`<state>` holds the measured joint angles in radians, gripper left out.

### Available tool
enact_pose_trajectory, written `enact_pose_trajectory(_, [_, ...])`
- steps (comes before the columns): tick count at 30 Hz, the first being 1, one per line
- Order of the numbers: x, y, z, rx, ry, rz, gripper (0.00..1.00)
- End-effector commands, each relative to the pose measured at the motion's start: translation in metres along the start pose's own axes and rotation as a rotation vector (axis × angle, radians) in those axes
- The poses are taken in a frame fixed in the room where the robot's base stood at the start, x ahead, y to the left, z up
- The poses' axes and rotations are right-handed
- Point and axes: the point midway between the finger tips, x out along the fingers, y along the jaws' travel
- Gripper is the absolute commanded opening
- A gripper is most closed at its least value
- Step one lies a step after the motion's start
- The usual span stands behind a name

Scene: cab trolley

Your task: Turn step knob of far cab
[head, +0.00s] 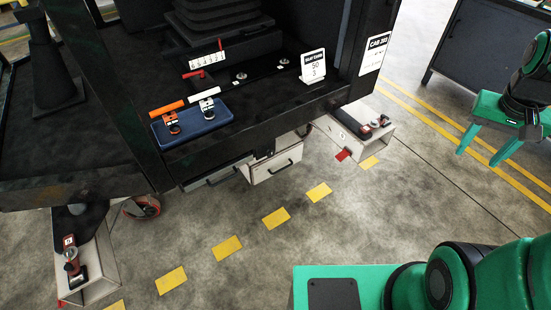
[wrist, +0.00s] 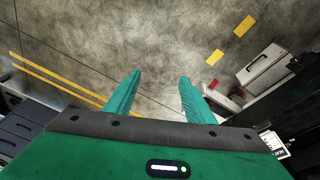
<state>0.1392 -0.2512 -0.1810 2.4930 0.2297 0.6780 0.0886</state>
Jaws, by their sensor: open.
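A pale step box (head: 352,138) juts out at the foot of the dark cab (head: 345,60) signed CAB 202. A small dark and red knob-like part (head: 378,122) sits on its top, with a red tab (head: 342,155) at its front corner. A second pale step (head: 95,265) with a red and black handle piece (head: 71,257) stands at lower left. My gripper (head: 476,158) is open and empty, over the floor right of the cab's step and apart from it. In the wrist view my gripper (wrist: 160,76) points at bare floor; the step (wrist: 222,100) shows right of the fingers, its knob unclear.
A dark cabinet (head: 480,45) stands at upper right. Floor between cab and gripper is clear.

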Motion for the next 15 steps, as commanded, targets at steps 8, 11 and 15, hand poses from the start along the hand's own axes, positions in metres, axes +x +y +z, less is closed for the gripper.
enact_pose_trajectory(8, [0.058,-0.058,-0.107,-0.032,0.234,0.042,0.49])
enact_pose_trajectory(11, [0.078,-0.085,-0.139,-0.052,0.321,0.038,0.49])
enact_pose_trajectory(15, [0.108,-0.127,-0.177,-0.086,0.441,0.017,0.49])
